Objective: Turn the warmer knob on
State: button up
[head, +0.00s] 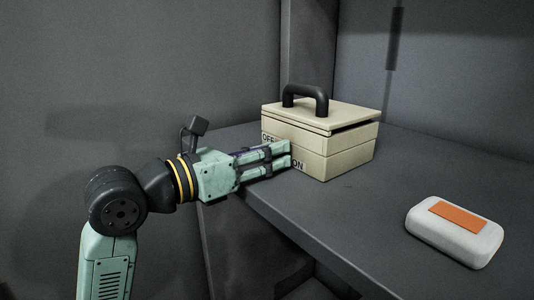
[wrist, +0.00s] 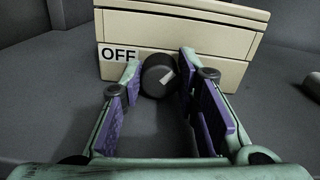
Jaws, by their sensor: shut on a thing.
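The warmer (head: 335,155) is a cream box with a black handle on its lid, on the dark counter. Its front face also shows in the wrist view (wrist: 215,42). The black round knob (wrist: 156,82) is on that face, with a white mark on its right part, tilted to the upper right. The OFF label (wrist: 117,53) is left of the knob. The ON label (head: 298,165) shows in the head view, partly beside my fingers. My gripper (head: 282,155) is shut on the knob, one finger on each side. The fingers hide the knob in the head view.
A white rounded block with an orange top (head: 452,232) lies on the counter (head: 350,210) at the front right, apart from the warmer. A grey wall stands behind. The counter's front edge runs below my gripper. The counter between warmer and block is clear.

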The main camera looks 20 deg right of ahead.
jog(key=shift+f+m+b, duration=0.2)
jog(key=shift+m+b, duration=0.1)
jog(key=shift+b, duration=0.15)
jog(key=shift+r+m, duration=0.15)
jog(key=shift+m, duration=0.25)
jog(key=o, duration=1.2)
jog(key=shift+c, duration=0.2)
jog(key=v, duration=1.2)
